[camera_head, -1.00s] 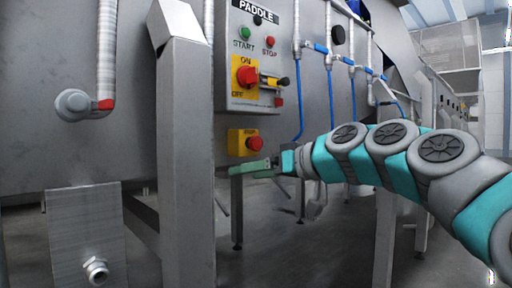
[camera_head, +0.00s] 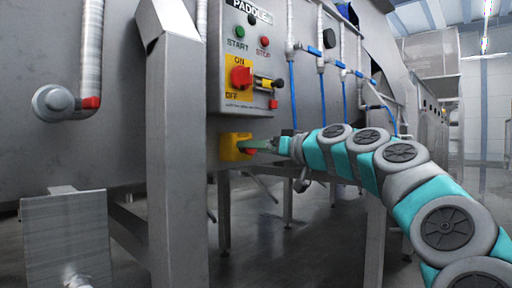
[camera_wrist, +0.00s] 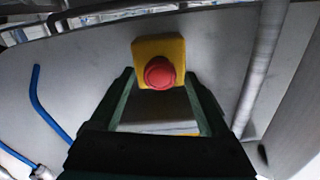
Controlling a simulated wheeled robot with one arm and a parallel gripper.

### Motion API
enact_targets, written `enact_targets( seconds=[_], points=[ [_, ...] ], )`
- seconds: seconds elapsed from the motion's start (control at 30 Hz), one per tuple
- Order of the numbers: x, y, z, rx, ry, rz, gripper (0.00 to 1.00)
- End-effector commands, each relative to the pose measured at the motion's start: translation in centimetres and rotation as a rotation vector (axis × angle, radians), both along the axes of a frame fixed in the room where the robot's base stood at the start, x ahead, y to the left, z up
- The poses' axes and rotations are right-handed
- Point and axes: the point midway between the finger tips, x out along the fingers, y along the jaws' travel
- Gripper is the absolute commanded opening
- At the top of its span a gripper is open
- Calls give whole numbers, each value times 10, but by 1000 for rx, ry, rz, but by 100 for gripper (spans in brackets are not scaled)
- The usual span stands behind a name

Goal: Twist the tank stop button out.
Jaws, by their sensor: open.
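The tank stop button is a red mushroom knob (camera_wrist: 160,73) on a yellow box (camera_wrist: 173,46) on the steel tank wall. In the head view the yellow box (camera_head: 228,147) sits below the paddle control panel, and my gripper (camera_head: 246,145) covers much of the red knob. In the wrist view my gripper (camera_wrist: 160,85) is open, with one dark green finger on each side of the knob, near the box's lower edge. The knob appears between the fingertips. I cannot tell whether either finger touches it.
The paddle panel (camera_head: 246,98) above carries a red rotary switch (camera_head: 241,77), a green start button (camera_head: 240,31) and a red stop button (camera_head: 265,41). A steel post (camera_head: 177,150) stands close on the left. Blue hoses (camera_head: 294,90) hang to the right.

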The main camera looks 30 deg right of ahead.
Motion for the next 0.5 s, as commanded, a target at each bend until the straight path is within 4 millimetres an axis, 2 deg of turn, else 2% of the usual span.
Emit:
enact_targets(
  seconds=[0.33, 0.5],
  points=[
    [4, 1, 1, -1, -1, 0, 79],
    [4, 1, 1, -1, -1, 0, 60]
  ],
)
